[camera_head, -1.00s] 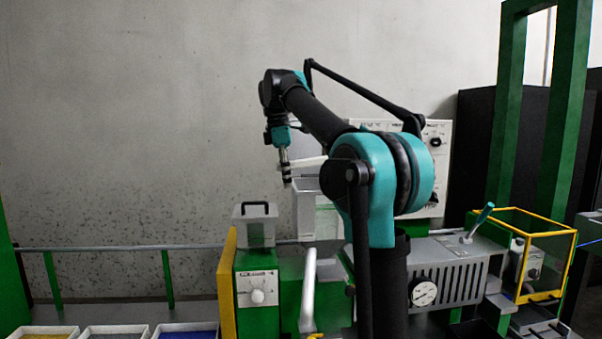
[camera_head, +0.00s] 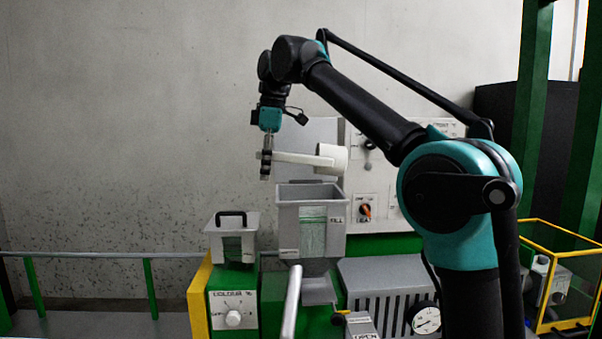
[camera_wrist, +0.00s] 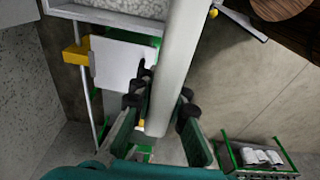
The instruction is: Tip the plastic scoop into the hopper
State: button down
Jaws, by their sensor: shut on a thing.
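The plastic scoop (camera_head: 331,158) is white, with a long pale handle and a round cup. My gripper (camera_head: 266,163) points down and is shut on the left end of the handle. The handle reaches right, nearly level, and the cup hangs above the hopper, apart from it. The cup looks turned on its side; its contents are hidden. The hopper (camera_head: 296,214) is a grey open-topped box with a clear greenish window and a FILL label. In the wrist view, my gripper (camera_wrist: 160,112) has its fingers around the white scoop handle (camera_wrist: 178,50).
A smaller grey lidded box with a black handle (camera_head: 231,218) stands left of the hopper, above a green dial unit (camera_head: 233,312). A control panel (camera_head: 375,190) stands behind. A yellow-framed guard (camera_head: 548,325) is at right. The wall side at left is open.

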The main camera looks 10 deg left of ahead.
jog(key=r+y, duration=0.1)
jog(key=r, duration=0.1)
jog(key=d+r+y, duration=0.1)
jog(key=r, duration=0.1)
jog(key=d+r+g+y, duration=0.1)
jog(key=r+y, duration=0.1)
jog(key=shift+w+r, duration=0.25)
jog(key=shift+r, duration=0.1)
jog(key=d+r+y, duration=0.1)
jog(key=r, duration=0.1)
jog(key=d+r+y, duration=0.1)
jog(key=r+y, duration=0.1)
jog(key=w+d+r+g+y, duration=0.1)
jog(key=d+y, duration=0.1)
jog(key=shift+d+r, duration=0.1)
jog(key=shift+r, duration=0.3)
jog(key=w+d+r+g+y, duration=0.1)
jog(key=d+r+g+y, duration=0.1)
jog(key=d+r+y, duration=0.5)
jog(key=shift+w+r, duration=0.35)
jog(key=shift+r, duration=0.95)
jog(key=shift+d, duration=0.1)
